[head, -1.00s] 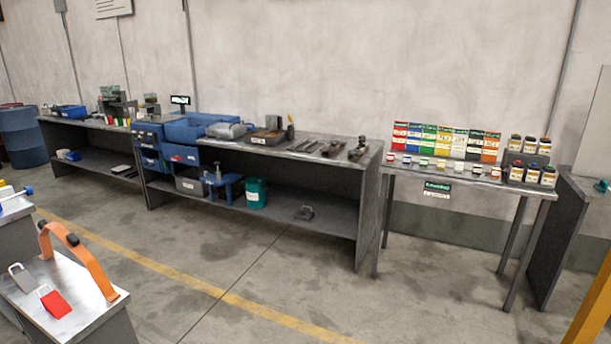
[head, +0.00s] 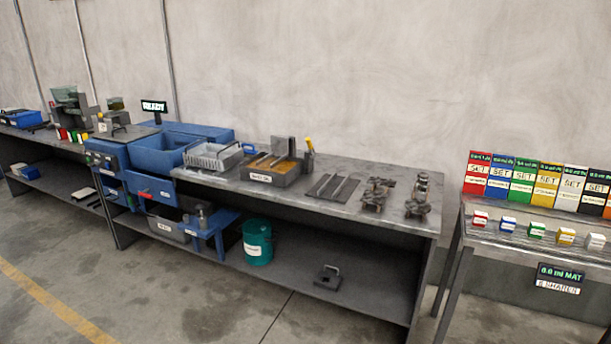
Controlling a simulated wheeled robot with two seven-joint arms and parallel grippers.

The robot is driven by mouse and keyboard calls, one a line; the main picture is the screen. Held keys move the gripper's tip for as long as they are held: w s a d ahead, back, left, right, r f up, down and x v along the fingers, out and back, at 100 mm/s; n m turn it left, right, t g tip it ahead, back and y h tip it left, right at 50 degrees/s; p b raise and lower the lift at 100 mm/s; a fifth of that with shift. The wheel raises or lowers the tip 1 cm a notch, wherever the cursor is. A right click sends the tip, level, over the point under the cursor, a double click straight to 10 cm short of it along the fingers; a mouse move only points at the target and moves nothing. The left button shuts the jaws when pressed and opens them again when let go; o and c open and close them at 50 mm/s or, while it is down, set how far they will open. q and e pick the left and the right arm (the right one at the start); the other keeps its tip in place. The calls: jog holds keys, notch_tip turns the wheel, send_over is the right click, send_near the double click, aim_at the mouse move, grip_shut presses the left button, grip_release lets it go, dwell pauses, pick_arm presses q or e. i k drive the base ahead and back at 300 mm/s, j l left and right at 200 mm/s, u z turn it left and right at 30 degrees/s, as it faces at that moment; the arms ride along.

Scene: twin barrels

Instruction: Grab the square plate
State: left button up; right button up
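A flat dark square plate with a raised handle (head: 328,277) lies on the lower shelf of the long grey bench, right of a teal bucket (head: 257,241). A grey upright square panel (head: 283,146) stands at the back of a labelled tray on the bench top. I cannot tell for certain which of these is the square plate. Neither of my grippers is in view.
The long bench (head: 390,204) carries a blue basin (head: 163,154), a wire basket (head: 212,156), a labelled tray (head: 262,173) and metal tools. A side table (head: 520,240) at right holds coloured cards and small boxes. The floor in front is clear.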

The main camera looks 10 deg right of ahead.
aim_at(370, 196)
jog(key=i+z, duration=0.1)
jog(key=i, duration=0.7)
jog(key=i+j+z, duration=0.15)
jog(key=i, duration=0.65)
jog(key=i+j+z, duration=0.2)
jog(key=i+z, duration=0.15)
jog(key=i, duration=0.15)
jog(key=i+j+z, duration=0.7)
jog(key=i+j, duration=0.1)
jog(key=i, duration=0.05)
